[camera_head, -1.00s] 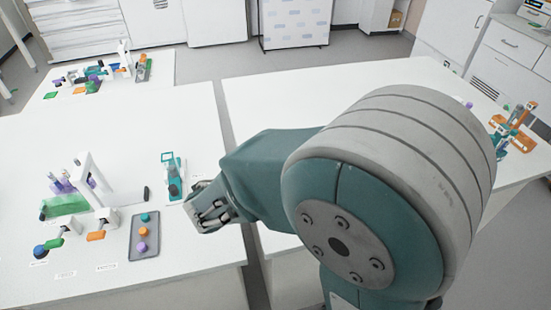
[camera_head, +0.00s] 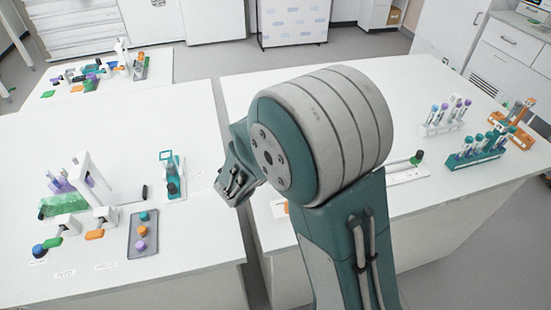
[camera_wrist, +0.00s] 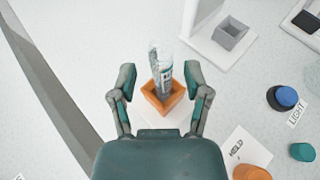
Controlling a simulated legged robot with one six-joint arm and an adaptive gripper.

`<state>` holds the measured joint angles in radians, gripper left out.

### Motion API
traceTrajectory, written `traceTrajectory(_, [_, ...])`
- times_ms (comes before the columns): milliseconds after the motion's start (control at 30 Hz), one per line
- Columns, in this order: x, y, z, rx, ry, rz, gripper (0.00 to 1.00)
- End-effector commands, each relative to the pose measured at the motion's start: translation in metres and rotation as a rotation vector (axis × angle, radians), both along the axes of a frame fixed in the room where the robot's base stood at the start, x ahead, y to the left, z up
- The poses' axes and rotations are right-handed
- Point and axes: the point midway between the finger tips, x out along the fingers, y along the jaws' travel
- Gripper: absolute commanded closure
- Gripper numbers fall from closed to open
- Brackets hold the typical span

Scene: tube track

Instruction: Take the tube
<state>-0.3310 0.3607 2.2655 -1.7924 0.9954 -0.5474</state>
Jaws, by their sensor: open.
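In the wrist view a clear tube (camera_wrist: 161,58) with dark markings stands in a square orange holder (camera_wrist: 149,99), leaning slightly in the picture. My gripper (camera_wrist: 158,82) is open, with one finger to the left of the tube and one to the right. Both fingers look apart from the tube, but their height against it is hard to judge. In the head view my gripper (camera_head: 232,188) is over the gap side of the right table, and my arm hides most of the holder.
In the wrist view a white stand with a grey square cup (camera_wrist: 230,36) is beyond the holder. A blue button (camera_wrist: 286,97) marked LIGHT is at right. In the head view a white tube rack (camera_head: 440,129) and a teal tube rack (camera_head: 474,158) stand on the right table.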

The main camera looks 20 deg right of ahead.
Motion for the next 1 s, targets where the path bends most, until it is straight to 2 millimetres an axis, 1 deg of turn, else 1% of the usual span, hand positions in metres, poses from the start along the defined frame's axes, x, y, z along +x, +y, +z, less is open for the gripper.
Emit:
traceTrajectory(233, [0.002, -0.001, -0.001, 0.000, 0.000, 0.000, 0.38])
traceTrajectory(300, [0.002, -0.001, -0.001, 0.000, 0.000, 0.000, 0.67])
traceTrajectory(367, [0.001, -0.001, -0.001, 0.000, 0.000, 0.000, 0.84])
traceTrajectory(400, [0.001, -0.001, -0.001, 0.000, 0.000, 0.000, 0.96])
traceTrajectory(433, [0.001, -0.001, -0.001, 0.000, 0.000, 0.000, 1.00])
traceTrajectory(833, [0.001, -0.001, 0.000, 0.001, -0.001, 0.000, 1.00])
traceTrajectory(1000, [0.001, -0.001, 0.010, 0.001, -0.003, -0.001, 1.00])
